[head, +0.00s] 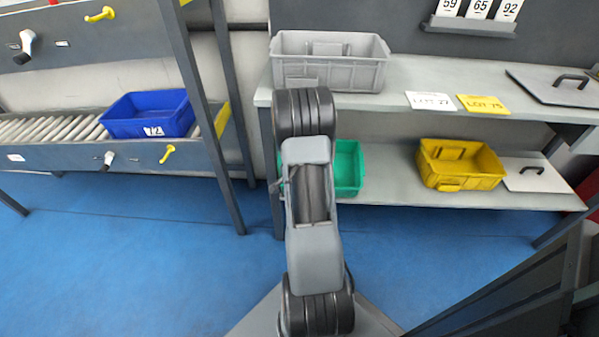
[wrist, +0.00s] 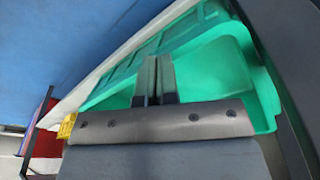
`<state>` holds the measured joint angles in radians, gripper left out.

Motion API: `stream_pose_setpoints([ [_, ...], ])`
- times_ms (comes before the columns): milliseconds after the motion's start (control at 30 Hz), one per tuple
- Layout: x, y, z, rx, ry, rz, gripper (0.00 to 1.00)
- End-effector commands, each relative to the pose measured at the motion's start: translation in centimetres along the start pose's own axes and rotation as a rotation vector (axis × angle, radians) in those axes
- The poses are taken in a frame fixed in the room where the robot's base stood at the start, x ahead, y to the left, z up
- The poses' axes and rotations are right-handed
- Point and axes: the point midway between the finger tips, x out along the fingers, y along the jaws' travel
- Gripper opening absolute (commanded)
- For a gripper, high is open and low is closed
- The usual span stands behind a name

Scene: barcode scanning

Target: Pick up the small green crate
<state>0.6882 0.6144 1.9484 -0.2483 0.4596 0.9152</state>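The small green crate (head: 349,168) is on the lower shelf in the head view, its left part hidden behind my arm. In the wrist view the green crate (wrist: 215,72) fills much of the picture, with its ribbed outer wall at left and its open inside at right. My gripper (wrist: 156,62) is at the crate's near side, its two fingers close together and overlapping the rim in the picture. I cannot tell whether the rim is between them. In the head view my gripper is hidden behind the arm.
A yellow crate (head: 460,164) and a white lid (head: 536,176) share the lower shelf (head: 395,192) to the right. A grey crate (head: 328,62) stands on the upper shelf (head: 387,103) above. A blue crate (head: 148,114) is on the roller rack at left. The blue floor is clear.

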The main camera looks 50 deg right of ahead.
Motion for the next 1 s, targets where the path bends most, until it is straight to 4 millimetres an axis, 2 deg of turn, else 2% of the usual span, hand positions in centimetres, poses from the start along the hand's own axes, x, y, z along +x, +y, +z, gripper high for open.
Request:
stream_pose_setpoints([
  [267,0.0,-0.1,0.2,-0.004,-0.003,0.003,0.00],
  [467,-1.3,-0.2,0.0,-0.007,-0.001,0.000,0.00],
  [567,-1.2,-0.2,0.1,-0.008,-0.005,0.003,0.00],
  [667,-1.5,-0.2,1.2,-0.011,-0.005,0.004,0.00],
  [1000,-2.7,-0.2,7.6,-0.014,-0.004,0.002,0.00],
])
